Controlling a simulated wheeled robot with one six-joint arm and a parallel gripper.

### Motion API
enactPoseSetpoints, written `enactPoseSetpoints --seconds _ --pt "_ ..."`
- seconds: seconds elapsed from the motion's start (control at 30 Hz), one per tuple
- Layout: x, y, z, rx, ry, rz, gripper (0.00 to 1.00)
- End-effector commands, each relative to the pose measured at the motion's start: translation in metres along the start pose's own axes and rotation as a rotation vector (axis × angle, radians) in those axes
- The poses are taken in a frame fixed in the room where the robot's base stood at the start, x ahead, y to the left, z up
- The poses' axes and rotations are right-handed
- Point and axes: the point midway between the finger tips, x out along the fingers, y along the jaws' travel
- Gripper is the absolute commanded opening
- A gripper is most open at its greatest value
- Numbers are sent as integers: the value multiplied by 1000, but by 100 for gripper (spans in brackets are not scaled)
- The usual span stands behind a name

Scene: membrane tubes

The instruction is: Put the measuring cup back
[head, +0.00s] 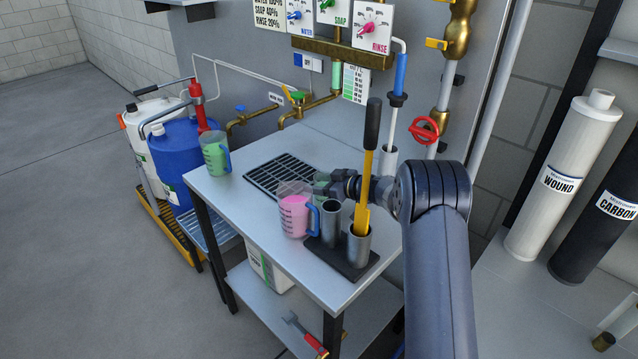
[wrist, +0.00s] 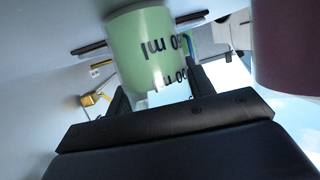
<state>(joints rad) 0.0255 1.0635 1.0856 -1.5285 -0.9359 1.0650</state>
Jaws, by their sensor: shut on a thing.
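My gripper (head: 338,186) is shut on a clear measuring cup with green contents (head: 321,182), over the right part of the metal table. In the wrist view the green cup (wrist: 147,48) sits between the fingers, with its printed marks upside down in the picture. A second measuring cup with pink contents and a blue handle (head: 294,215) stands on the table just in front of my gripper. A third measuring cup, with green contents and a blue handle (head: 214,158), stands at the table's left end. My gripper partly hides the held cup in the head view.
A black drain grate (head: 272,172) lies behind the cups. A dark holder with metal tubes (head: 331,222) and a yellow, black-handled tool (head: 367,165) stands close to my gripper. Brass taps (head: 292,112) are behind. The table's front left (head: 240,205) is clear.

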Motion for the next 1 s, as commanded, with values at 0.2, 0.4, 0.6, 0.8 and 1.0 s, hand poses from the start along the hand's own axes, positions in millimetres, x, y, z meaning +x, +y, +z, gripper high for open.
enactPoseSetpoints --seconds 0.2,0.4,0.6,0.8,1.0 --pt "0 0 1 0 0 0 65" --pt "0 0 1 0 0 0 72" --pt "-2 0 -4 -1 0 0 72" --pt "-34 1 -2 1 0 4 72" --pt "-78 1 -2 0 0 4 72"
